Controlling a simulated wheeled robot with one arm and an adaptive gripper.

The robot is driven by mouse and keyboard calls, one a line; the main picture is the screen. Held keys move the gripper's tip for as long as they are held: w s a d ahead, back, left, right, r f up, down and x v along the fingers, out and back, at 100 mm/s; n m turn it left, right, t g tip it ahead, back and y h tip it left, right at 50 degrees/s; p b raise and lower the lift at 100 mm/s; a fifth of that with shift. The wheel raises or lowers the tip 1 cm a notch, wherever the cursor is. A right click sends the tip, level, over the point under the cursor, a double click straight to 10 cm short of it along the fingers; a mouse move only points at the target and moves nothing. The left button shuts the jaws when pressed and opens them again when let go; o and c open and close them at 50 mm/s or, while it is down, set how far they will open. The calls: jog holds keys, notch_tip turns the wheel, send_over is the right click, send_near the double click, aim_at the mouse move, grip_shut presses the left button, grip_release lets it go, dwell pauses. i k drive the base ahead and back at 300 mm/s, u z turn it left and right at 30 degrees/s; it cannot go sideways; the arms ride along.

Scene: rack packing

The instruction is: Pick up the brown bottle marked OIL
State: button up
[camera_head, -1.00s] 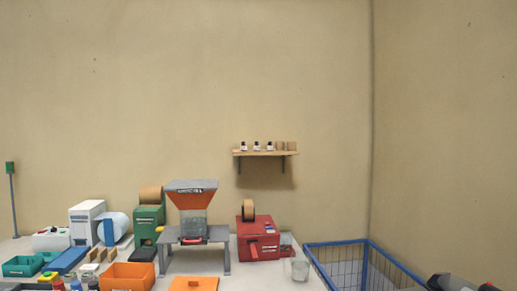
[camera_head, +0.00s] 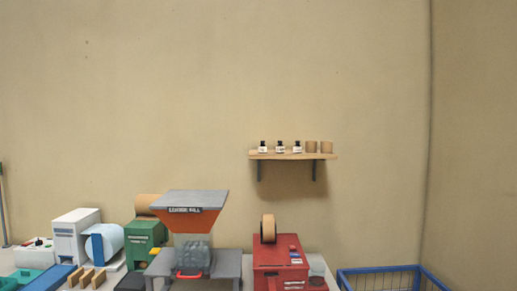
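Three small dark bottles with white labels stand in a row on the wooden wall shelf: a left one (camera_head: 263,147), a middle one (camera_head: 280,147) and a right one (camera_head: 297,147). Their label text is too small to read, so I cannot tell whether one is marked OIL. No bottle is clearly brown at this distance. My gripper is not in view.
Below stand a red machine (camera_head: 279,264), an orange hopper (camera_head: 190,218) on a grey stand, and a green machine (camera_head: 146,239). A blue wire basket (camera_head: 385,279) is at the lower right.

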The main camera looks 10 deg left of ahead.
aim_at(263, 148)
jog(key=u, duration=0.8)
jog(key=i, duration=0.9)
jog(key=u, duration=1)
